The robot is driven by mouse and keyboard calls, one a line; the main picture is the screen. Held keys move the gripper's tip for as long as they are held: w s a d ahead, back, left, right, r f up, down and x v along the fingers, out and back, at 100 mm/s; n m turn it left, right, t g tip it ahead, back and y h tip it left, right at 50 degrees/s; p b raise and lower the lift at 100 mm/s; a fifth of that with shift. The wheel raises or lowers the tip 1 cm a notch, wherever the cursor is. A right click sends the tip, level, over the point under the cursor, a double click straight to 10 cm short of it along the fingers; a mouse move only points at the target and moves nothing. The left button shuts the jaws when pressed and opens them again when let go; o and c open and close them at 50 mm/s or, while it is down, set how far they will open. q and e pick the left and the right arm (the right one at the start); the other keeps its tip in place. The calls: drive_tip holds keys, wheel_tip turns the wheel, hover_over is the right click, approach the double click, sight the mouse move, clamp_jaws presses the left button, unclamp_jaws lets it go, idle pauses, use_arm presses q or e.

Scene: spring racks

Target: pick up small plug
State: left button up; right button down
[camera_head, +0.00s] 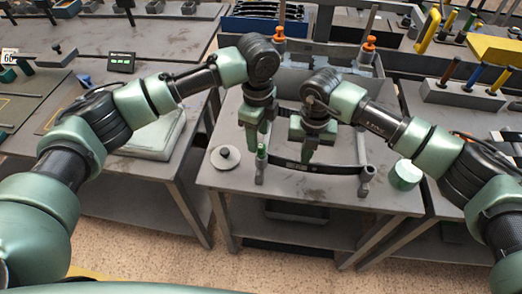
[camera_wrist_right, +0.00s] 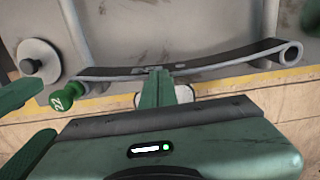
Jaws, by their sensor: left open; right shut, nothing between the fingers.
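A small green plug marked 22 (camera_wrist_right: 64,98) sits at the left end of a dark curved leaf spring (camera_wrist_right: 185,68) in the right wrist view. In the head view the plug (camera_head: 262,153) stands upright at the spring's near left end. My left gripper (camera_head: 251,143) is open just behind and left of the plug; I cannot tell whether it touches. My right gripper (camera_head: 306,157) is shut and empty over the middle of the spring. Its closed fingers (camera_wrist_right: 157,88) also show in the right wrist view.
A grey disc with a black knob (camera_head: 225,157) lies left of the plug. A green cylinder (camera_head: 405,175) stands at the table's right side. Orange-topped posts (camera_head: 368,45) and a grey bin (camera_head: 335,72) stand behind. The table's front edge is close to the spring.

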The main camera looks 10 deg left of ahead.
sight(260, 145)
use_arm(q)
drive_tip(key=f, duration=0.5)
drive_tip(key=shift+s+d+f, duration=0.1)
drive_tip(key=shift+d, duration=0.2)
clamp_jaws()
wheel_tip(260, 145, up, 10)
drive_tip(key=shift+r, duration=0.1)
drive_tip(key=c, duration=0.6)
unclamp_jaws()
drive_tip(key=shift+c, duration=0.2)
clamp_jaws()
